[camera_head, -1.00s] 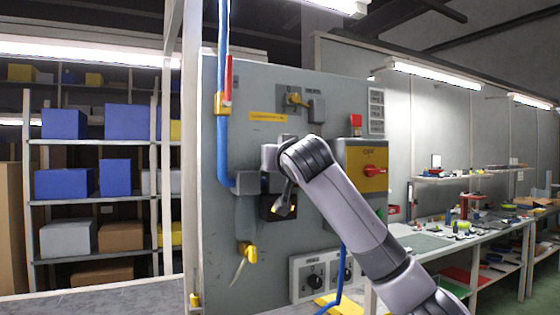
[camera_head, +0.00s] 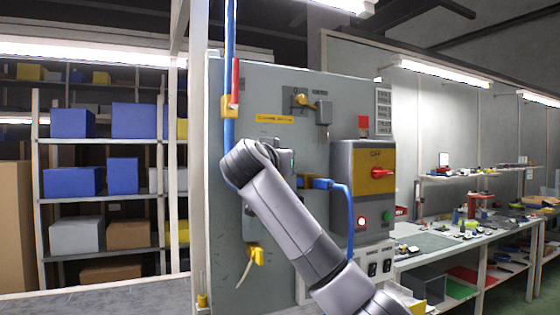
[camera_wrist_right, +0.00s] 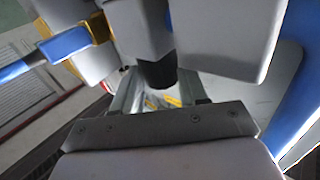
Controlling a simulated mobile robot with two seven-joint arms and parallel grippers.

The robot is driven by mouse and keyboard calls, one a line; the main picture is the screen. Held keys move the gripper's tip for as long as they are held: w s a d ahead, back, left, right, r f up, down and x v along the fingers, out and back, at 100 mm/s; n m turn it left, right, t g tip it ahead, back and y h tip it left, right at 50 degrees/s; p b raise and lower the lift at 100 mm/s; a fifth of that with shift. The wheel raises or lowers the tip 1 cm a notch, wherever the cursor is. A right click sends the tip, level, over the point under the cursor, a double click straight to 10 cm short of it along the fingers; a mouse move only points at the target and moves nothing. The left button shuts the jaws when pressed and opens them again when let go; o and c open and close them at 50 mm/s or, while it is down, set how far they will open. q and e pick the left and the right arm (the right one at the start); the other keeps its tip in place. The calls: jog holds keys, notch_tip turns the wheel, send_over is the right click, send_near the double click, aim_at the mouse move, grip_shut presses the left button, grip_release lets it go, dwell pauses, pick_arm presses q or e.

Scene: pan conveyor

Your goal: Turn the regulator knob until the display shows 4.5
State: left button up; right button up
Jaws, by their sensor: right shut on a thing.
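The regulator on the grey panel is mostly hidden behind my right arm in the head view. Only a small greenish lit patch (camera_head: 293,160), perhaps its display, shows beside the arm, and I cannot read a number. In the right wrist view a dark round knob (camera_wrist_right: 157,72) sticks out below a pale housing (camera_wrist_right: 225,40). My right gripper (camera_wrist_right: 157,90) has its fingers on either side of this knob and is shut on it. In the head view the fingers are hidden. My left gripper is not in view.
A blue hose with a fitting (camera_head: 320,183) runs from the regulator area to the right. A switch box (camera_head: 362,195) with a red rotary handle, a red light and a green button stands right of my arm. A blue pipe (camera_head: 230,60) with a yellow valve runs down the panel's left side.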

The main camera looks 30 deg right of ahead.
jog(key=shift+f, duration=0.1)
jog(key=o, duration=1.1)
jog(key=shift+c, duration=0.2)
jog(key=b+v, duration=0.2)
jog(key=v, duration=0.5)
jog(key=shift+b, duration=0.4)
jog(key=shift+a, duration=0.1)
